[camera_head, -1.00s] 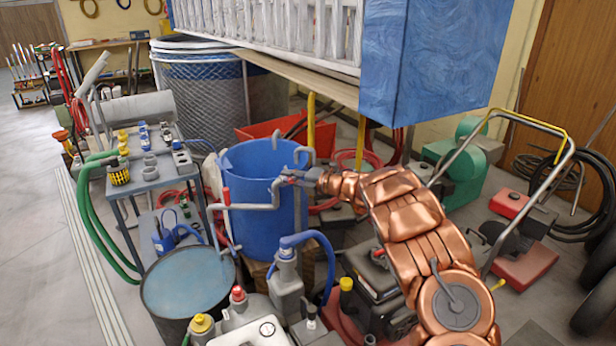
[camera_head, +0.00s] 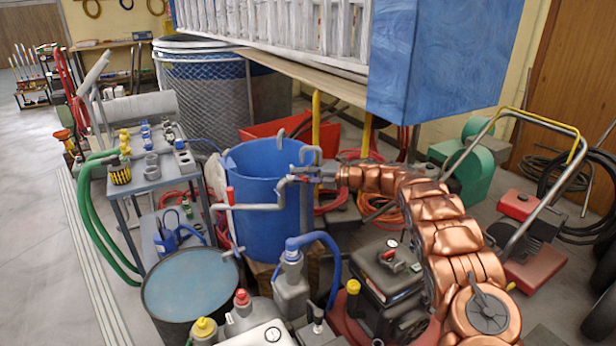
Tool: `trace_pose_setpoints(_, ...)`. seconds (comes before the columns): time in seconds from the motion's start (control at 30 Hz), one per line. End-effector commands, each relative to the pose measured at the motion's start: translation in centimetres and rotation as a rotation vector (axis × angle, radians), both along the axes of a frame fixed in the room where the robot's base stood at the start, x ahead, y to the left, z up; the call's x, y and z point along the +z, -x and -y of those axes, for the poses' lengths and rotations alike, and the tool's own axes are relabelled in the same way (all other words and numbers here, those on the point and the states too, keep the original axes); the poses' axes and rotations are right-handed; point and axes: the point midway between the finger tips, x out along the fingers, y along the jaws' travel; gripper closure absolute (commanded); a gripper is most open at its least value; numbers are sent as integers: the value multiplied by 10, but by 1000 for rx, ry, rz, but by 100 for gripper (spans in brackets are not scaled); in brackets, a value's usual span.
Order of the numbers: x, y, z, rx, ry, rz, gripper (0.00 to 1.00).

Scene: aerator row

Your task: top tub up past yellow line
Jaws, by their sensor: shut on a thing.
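The blue tub (camera_head: 258,225) stands in the middle on a low wooden support. Its inside is mostly hidden, and I see neither a water level nor a yellow line on it. A grey cranked pipe or handle (camera_head: 255,207) runs across the tub's near side. My gripper (camera_head: 300,177) is shut at the upper right end of this grey piece, beside the tub's rim. The fingers are small here, and the exact grip is hard to make out. A red upright grip (camera_head: 229,196) stands near the piece's left end.
An open dark drum with a bluish surface (camera_head: 190,285) stands at front left. Bottles and a blue-hosed pump (camera_head: 291,275) crowd the front. A cart (camera_head: 152,178) with fittings and green hoses is at left. A big blue-white unit (camera_head: 440,60) overhangs behind. The left floor is clear.

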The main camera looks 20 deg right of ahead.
Motion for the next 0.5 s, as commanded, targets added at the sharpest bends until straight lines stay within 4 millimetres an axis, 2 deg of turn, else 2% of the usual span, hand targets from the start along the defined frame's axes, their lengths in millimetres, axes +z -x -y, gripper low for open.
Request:
trace_pose_setpoints(0.07, -2, 0, -6, 15, 1, -2, 100)
trace_pose_setpoints(0.47, -1, 0, -7, 18, 0, -2, 100)
trace_pose_setpoints(0.5, -1, 0, -7, 18, 0, -2, 84)
